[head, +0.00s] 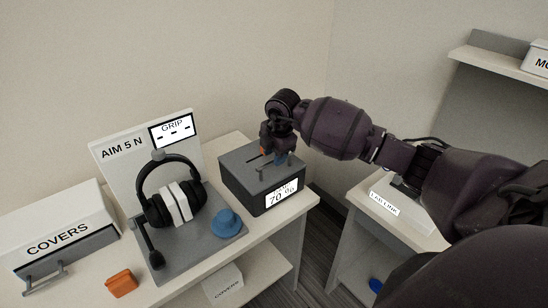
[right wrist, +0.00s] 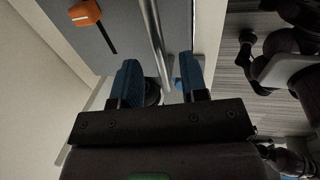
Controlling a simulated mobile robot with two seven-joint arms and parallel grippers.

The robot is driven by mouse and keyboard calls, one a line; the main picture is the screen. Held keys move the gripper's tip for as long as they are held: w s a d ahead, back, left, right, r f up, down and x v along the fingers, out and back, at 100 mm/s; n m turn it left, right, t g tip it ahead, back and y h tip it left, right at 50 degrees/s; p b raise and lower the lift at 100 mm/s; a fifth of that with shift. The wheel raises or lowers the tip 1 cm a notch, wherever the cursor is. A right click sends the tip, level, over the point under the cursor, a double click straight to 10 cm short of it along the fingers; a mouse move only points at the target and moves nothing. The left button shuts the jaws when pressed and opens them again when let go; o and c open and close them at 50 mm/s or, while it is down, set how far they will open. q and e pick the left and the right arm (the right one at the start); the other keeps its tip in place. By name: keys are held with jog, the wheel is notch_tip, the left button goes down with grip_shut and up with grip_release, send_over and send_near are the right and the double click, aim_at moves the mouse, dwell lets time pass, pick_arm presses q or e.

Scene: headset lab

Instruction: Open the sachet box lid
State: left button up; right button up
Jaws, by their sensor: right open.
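The sachet box is taken to be the dark grey box (head: 236,183) with a white "70 %" label, at the right end of the counter. Its grey lid looks shut. My right gripper (head: 278,158) is over the box top, pointing down. In the right wrist view its blue fingers (right wrist: 160,80) are apart. A metal rod (right wrist: 153,35) runs between them in the picture; contact cannot be told. The orange piece (right wrist: 85,12) and slot are at upper left there. My left gripper is out of view.
Left of the box, a headset (head: 172,200) rests on a grey stand (head: 205,242) with a blue knob (head: 228,221). A white COVERS box (head: 60,232) and an orange block (head: 121,283) are further left. A floor gap separates the counter from another white unit (head: 350,215).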

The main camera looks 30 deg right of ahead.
jog(key=shift+w+f, duration=0.15)
jog(key=shift+f, duration=0.6)
grip_shut()
